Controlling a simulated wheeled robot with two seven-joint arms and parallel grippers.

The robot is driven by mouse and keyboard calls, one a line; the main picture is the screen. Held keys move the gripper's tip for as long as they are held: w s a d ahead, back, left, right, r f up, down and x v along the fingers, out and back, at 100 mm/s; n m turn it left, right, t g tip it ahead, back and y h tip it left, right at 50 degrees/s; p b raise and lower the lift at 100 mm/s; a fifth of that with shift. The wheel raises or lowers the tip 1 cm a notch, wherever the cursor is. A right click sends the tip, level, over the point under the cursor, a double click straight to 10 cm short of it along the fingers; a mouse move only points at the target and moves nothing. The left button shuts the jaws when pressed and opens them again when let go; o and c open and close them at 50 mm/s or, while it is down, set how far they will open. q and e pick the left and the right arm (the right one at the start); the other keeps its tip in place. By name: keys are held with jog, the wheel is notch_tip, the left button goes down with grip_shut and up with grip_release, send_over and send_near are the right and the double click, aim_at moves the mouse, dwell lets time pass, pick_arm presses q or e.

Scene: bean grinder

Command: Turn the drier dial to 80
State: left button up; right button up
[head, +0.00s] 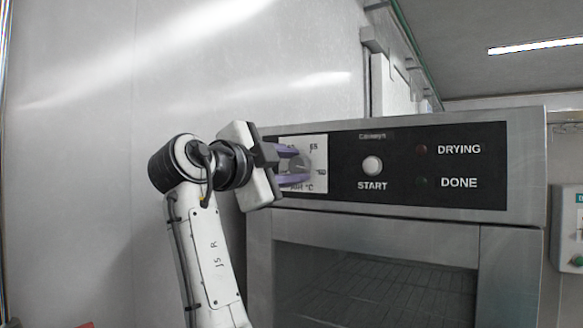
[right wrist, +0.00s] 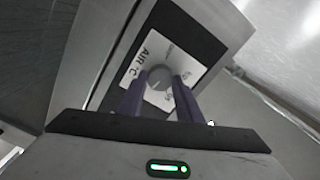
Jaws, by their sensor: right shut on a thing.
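The drier (head: 400,225) is a steel cabinet with a black control panel (head: 340,187). At the panel's left end is a white dial plate (head: 319,184) with temperature marks, partly hidden by my right gripper. My right gripper (head: 300,168) reaches in from the left, its purple fingers at the dial. In the right wrist view the round grey dial (right wrist: 160,77) sits between the two fingers of the right gripper (right wrist: 158,90), which are shut on it. The dial's exact pointer position is not clear. My left gripper is not in view.
A white START button (head: 372,166) and two dark lamps marked DRYING (head: 421,149) and DONE (head: 421,182) sit right of the dial. The oven door window (head: 375,282) is below. A plain grey wall (head: 90,150) is at left.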

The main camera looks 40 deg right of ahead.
jog(key=shift+f+m, duration=0.2)
jog(key=shift+m, duration=0.3)
jog(key=o, duration=1)
jog(key=shift+r, duration=0.1)
jog(key=shift+o, duration=0.2)
